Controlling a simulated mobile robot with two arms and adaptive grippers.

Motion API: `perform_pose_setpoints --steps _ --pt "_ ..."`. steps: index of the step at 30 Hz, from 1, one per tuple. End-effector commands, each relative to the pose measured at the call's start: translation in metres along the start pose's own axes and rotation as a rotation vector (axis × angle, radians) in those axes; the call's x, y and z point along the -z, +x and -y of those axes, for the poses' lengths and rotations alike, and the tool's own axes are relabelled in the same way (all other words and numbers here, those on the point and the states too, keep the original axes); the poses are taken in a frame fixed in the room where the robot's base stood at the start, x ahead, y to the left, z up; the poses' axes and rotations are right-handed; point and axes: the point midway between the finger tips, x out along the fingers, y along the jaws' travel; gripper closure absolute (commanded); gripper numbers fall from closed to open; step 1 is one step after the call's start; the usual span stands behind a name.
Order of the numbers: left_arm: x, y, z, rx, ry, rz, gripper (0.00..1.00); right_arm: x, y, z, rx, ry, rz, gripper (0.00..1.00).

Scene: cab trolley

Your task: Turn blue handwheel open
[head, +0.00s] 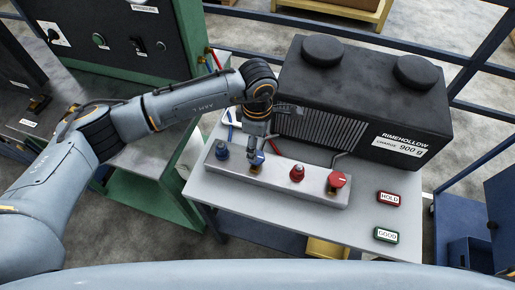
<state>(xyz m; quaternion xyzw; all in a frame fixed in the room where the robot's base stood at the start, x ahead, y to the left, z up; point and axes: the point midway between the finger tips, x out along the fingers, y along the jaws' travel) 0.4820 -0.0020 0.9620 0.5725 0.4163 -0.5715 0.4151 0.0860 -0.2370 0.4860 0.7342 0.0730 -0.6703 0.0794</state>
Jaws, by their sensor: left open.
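A pale manifold block (275,185) lies on the grey trolley top. Two blue handwheels and two red ones stand along it. One blue handwheel (222,151) is at the block's left end. The second blue handwheel (257,161) is beside it, directly under my left gripper (256,151), which partly hides it. My left gripper points down and is open, with its fingers at this second wheel; I cannot tell whether they touch it. My right gripper is not in view.
Red handwheels (297,173) and (337,182) stand to the right on the block. A black finned unit (350,100) stands behind. HOLD (388,198) and GOOD (386,235) plates lie at the right. A dark cabinet (110,40) stands at the upper left.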

Motion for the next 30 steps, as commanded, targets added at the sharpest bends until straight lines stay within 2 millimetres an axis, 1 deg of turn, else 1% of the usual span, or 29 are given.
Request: perform_pose_setpoints --steps 1,3,6,9,14,21,23,24,26,27,29,30 --pt "-0.001 0.008 0.001 0.005 -0.001 0.002 0.33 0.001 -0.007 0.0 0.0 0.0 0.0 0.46" --pt "-0.001 0.021 0.001 0.004 -0.002 0.002 0.33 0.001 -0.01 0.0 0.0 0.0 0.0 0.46" --pt "-0.001 0.036 0.001 0.003 -0.001 0.002 0.33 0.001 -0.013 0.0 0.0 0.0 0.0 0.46" --pt "-0.001 0.047 0.0 0.002 -0.001 0.002 0.33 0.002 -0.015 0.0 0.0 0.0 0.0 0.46" --pt "-0.001 0.054 0.0 0.0 0.0 0.002 0.33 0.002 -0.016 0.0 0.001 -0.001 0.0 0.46" --pt "-0.001 0.055 0.0 0.0 0.001 0.002 0.33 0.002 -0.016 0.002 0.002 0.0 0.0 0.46" --pt "-0.001 0.055 0.0 0.0 0.0 0.002 0.46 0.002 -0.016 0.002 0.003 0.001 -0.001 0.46" --pt "-0.001 0.055 0.0 0.0 0.0 0.002 0.54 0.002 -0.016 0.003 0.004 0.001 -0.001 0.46" --pt "-0.001 0.055 0.0 0.0 0.0 0.002 0.66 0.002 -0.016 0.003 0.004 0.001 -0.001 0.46" --pt "-0.001 0.055 0.0 0.0 0.0 0.002 0.74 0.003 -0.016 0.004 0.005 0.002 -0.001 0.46" --pt "-0.001 0.055 0.0 0.0 0.0 0.002 0.86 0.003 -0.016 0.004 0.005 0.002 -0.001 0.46" --pt "-0.001 0.055 0.0 0.0 0.0 0.002 0.88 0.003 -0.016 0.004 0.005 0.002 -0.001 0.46"
